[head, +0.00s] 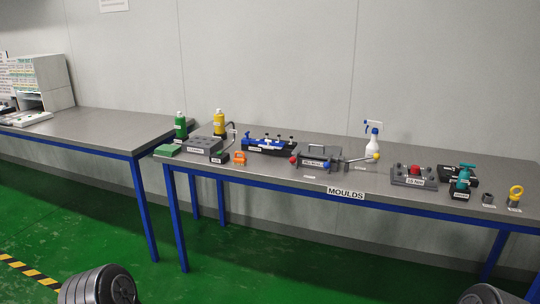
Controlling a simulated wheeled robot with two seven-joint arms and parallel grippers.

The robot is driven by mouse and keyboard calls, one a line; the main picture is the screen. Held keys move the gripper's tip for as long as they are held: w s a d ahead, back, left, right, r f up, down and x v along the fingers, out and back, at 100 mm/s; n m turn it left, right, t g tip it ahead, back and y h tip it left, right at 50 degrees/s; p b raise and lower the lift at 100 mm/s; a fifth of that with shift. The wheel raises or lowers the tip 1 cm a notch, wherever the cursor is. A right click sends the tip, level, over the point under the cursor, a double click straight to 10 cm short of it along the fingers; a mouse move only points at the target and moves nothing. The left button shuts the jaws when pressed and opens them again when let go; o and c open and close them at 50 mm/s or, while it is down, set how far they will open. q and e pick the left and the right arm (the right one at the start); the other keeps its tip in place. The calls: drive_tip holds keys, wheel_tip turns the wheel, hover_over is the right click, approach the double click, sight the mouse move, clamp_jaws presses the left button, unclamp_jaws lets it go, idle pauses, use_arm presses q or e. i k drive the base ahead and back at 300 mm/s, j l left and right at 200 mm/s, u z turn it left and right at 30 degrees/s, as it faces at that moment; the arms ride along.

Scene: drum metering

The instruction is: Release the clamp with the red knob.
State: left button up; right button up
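A grey clamp-like device (316,152) with a white label stands mid-table in the head view. A red knob (293,160) is at its left end. A grey lever runs from its right side to a yellow knob (376,156). The device is too small to tell whether a clamp on it is closed. Another red, button-like top (415,170) sits on a grey labelled block (412,179) further right. Neither of my grippers is in view.
The grey table (275,176) has blue legs and a MOULDS sign. Another table (85,130) adjoins left. The green floor (225,260) in front looks clear.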

sight(292, 160)
drive_tip(key=i+j, duration=0.15)
drive_tip(key=i, duration=0.45)
drive_tip(key=i+j, duration=0.2)
drive_tip(key=i, duration=0.35)
drive_tip(key=i+j, duration=0.15)
drive_tip(key=i, duration=0.45)
